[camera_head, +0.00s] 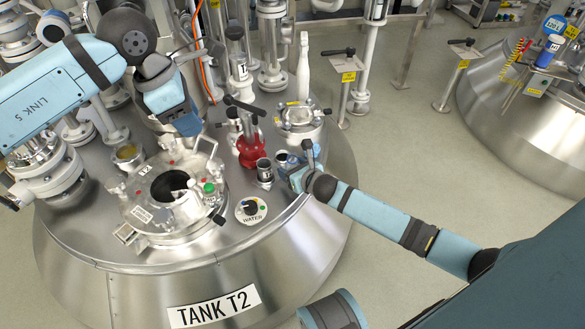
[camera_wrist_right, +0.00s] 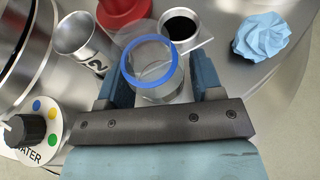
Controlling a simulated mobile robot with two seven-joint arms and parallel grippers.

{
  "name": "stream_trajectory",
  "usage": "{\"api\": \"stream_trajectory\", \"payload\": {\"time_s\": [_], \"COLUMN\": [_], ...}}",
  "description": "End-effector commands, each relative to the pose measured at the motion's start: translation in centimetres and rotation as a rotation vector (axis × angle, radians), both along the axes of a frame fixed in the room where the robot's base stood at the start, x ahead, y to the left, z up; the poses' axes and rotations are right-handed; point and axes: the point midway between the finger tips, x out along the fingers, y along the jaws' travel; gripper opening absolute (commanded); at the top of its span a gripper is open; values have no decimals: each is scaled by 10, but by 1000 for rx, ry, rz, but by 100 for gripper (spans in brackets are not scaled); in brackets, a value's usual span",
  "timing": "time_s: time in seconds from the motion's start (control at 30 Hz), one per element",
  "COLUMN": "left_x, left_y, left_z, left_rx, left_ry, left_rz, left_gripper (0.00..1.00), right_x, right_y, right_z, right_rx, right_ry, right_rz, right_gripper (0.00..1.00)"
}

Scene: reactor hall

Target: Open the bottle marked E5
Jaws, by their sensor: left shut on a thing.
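A clear bottle (camera_wrist_right: 160,78) with a blue ring around its top stands between the fingers of my right gripper (camera_wrist_right: 162,88) in the right wrist view. In the head view my right gripper (camera_head: 290,172) is at the right edge of the tank top, and the bottle is hard to make out there. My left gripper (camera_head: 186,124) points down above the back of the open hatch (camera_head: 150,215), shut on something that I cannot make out.
A crumpled blue cloth (camera_wrist_right: 262,36) lies nearby. Pipes crowd the back.

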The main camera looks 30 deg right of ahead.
Motion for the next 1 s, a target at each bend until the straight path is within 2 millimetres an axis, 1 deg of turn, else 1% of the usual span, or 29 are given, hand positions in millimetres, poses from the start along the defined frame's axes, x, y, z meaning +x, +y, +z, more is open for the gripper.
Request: {"api": "stream_trajectory", "payload": {"time_s": [0.27, 0.37, 0.47, 0.8, 0.9, 1.0], "left_x": [0, 0, 0, 0, 0, 0], "left_y": [0, 0, 0, 0, 0, 0], "left_z": [0, 2, 10, 39, 43, 46], "left_rx": [0, 0, 0, 0, 0, 0], "left_ry": [0, 0, 0, 0, 0, 0], "left_rz": [0, 0, 0, 0, 0, 0], "left_gripper": [7, 7, 7, 7, 7, 7], "right_x": [0, -2, -14, -80, -94, -104], "right_y": [0, -1, -2, -12, -13, -15], "right_z": [0, 5, 11, 39, 45, 48], "right_rx": [-1, -2, -2, -2, -1, -1], "right_ry": [0, 1, 2, 3, 2, 1], "right_rz": [0, 0, 1, 1, 0, 0], "right_gripper": [66, 66, 66, 66, 66, 66]}}
